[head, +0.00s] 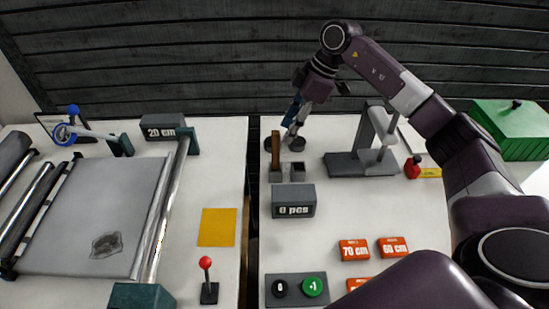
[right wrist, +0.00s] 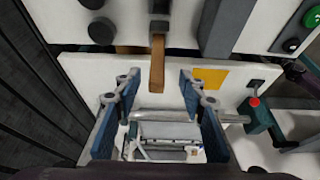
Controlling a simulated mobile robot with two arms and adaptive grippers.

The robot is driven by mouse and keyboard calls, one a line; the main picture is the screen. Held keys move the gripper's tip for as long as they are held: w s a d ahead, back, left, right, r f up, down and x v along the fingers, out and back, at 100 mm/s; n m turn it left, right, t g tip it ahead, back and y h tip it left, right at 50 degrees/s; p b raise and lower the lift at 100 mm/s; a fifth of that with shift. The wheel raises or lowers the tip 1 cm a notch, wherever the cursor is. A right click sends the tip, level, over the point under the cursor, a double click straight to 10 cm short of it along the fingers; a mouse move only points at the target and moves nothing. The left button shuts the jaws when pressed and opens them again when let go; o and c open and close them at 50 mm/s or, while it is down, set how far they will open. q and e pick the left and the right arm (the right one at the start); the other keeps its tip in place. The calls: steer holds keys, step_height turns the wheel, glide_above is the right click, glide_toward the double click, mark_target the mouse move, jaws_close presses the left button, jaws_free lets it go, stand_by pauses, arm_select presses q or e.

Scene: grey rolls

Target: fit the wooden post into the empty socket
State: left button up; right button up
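The wooden post (head: 276,149) stands upright in the left one of two small dark sockets on the right-hand table. The other socket (head: 297,173), to its right, looks empty. My right gripper (head: 294,122) is above and behind the post, pointing down. In the right wrist view the post (right wrist: 157,62) lies between and beyond the fingertips of the right gripper (right wrist: 160,78). The blue fingers are spread wide and hold nothing; no contact with the post shows. The post's foot is hidden in its socket. My left gripper is not in view.
Round dark pieces (head: 297,144) stand just behind the sockets. A grey counter box (head: 293,202) is in front, a grey stand (head: 350,163) to the right. A narrow gap separates the left table, with its roller machine (head: 95,210) and yellow sheet (head: 217,227).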

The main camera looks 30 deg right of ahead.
mark_target(276, 145)
steer(key=x, duration=0.2)
steer(key=p+x, duration=0.1)
steer(key=x, duration=0.1)
steer(key=p+x, duration=0.1)
steer(key=x, duration=0.2)
steer(key=shift+w+a+r, duration=0.1)
steer(key=shift+w, duration=0.15)
steer(key=shift+w+a+f, duration=0.15)
steer(key=shift+f, duration=0.4)
steer(key=shift+r, duration=0.1)
jaws_close()
